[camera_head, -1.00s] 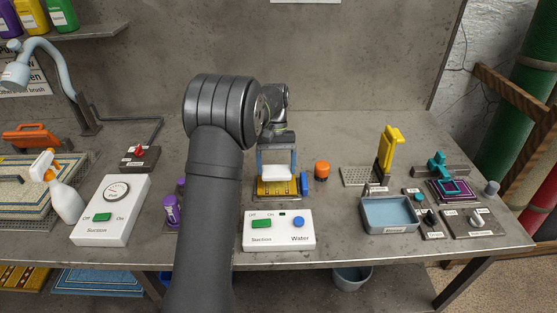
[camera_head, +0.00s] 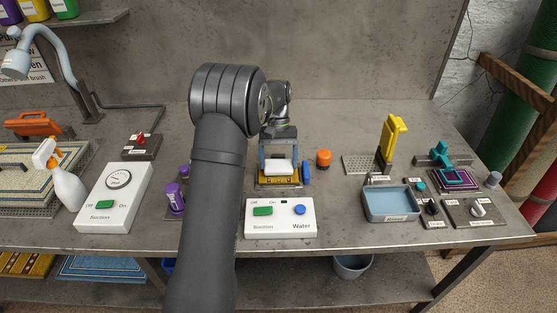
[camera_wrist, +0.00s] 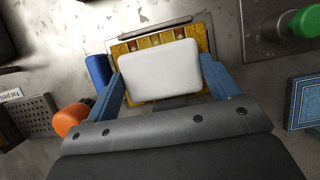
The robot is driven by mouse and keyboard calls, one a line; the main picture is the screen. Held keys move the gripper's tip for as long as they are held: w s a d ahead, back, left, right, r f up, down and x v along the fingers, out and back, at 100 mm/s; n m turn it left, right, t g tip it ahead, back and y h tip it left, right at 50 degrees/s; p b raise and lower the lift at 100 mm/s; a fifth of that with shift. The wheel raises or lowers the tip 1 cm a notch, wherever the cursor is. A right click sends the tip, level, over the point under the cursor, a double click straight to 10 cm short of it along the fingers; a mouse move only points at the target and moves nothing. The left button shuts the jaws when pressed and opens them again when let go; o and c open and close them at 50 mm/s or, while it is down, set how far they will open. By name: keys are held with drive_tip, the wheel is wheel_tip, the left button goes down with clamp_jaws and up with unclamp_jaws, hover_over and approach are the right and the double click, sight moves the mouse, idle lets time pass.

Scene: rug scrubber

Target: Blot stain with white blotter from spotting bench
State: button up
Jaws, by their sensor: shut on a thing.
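The white blotter (camera_head: 279,166) is a flat white pad between the two blue fingers of my gripper (camera_head: 278,162). In the wrist view the blotter (camera_wrist: 160,70) fills the space between the fingertips of my gripper (camera_wrist: 163,78), which is shut on it. The blotter is over a yellow patterned rug piece (camera_head: 277,182). The rug piece (camera_wrist: 205,35) shows around the blotter's edges in the wrist view. I cannot tell whether the blotter touches it. Any stain under the blotter is hidden.
A white suction and water box (camera_head: 280,218) stands in front of the rug piece. A blue cylinder (camera_head: 306,172) and an orange-topped object (camera_head: 323,158) are close on the right. A blue-grey tray (camera_head: 391,203) and yellow tool (camera_head: 389,140) stand farther right.

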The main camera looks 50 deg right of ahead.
sight(279, 163)
drive_tip(key=shift+f, duration=0.7)
idle(2.6)
idle(0.6)
drive_tip(key=shift+r, duration=3.6)
drive_tip(key=w+a+r+n, duration=0.1)
drive_tip(key=w+a+r, duration=0.9)
drive_tip(key=a+r, duration=0.3)
drive_tip(key=shift+a+r, duration=0.4)
drive_tip(key=shift+a, duration=0.65)
